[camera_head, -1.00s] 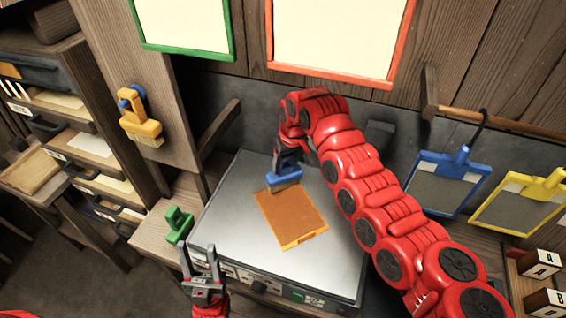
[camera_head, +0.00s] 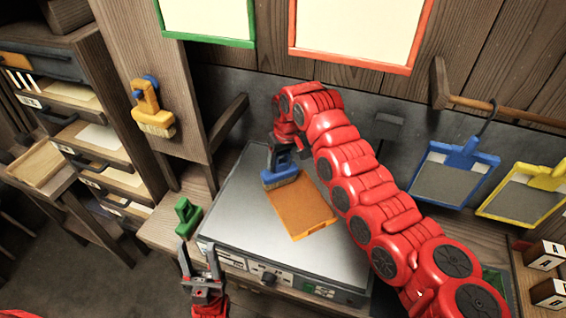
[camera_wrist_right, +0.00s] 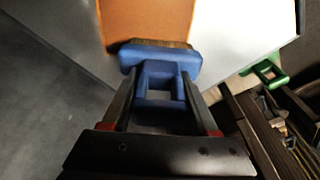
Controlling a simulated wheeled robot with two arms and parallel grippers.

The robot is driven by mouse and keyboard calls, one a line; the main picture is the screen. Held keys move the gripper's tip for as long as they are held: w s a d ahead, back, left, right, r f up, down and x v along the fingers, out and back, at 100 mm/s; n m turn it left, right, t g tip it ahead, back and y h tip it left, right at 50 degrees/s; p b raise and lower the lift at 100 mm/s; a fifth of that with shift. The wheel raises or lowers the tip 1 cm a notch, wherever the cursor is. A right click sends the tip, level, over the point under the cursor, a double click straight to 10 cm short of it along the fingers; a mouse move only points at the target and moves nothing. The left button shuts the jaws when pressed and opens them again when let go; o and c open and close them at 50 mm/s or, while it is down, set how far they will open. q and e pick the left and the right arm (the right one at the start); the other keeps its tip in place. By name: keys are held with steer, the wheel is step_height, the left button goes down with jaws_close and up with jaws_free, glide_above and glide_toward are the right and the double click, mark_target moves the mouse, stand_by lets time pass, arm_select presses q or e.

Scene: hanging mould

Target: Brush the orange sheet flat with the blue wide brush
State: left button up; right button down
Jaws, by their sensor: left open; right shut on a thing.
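The orange sheet (camera_head: 303,207) lies on the flat grey top of a box-like unit (camera_head: 240,212). It also shows in the right wrist view (camera_wrist_right: 148,20). My right gripper (camera_head: 280,158) is shut on the blue wide brush (camera_head: 281,179), gripping its handle. My left gripper (camera_head: 202,268) is open and empty, in front of the unit's left front corner.
A green-handled tool (camera_head: 187,217) stands on the wooden bench left of the unit. A yellow brush (camera_head: 152,110) hangs on the post. Labelled blocks (camera_head: 545,255) sit at lower right.

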steer(key=shift+a+r, duration=0.1)
steer(key=shift+r, duration=0.8)
steer(key=shift+w+d+r, duration=0.1)
steer(key=shift+d+r, duration=0.05)
steer(key=shift+r, duration=0.4)
steer(key=shift+w+d+r, duration=0.1)
steer(key=shift+d+r, duration=0.05)
steer(key=shift+r, duration=0.35)
step_height(320, 180, up, 2)
steer(key=shift+s+a+r+p, duration=0.1)
steer(key=shift+a+r+p, duration=0.1)
steer(key=shift+p, duration=0.2)
steer(key=shift+d+r, duration=0.15)
steer(key=shift+r, duration=0.45)
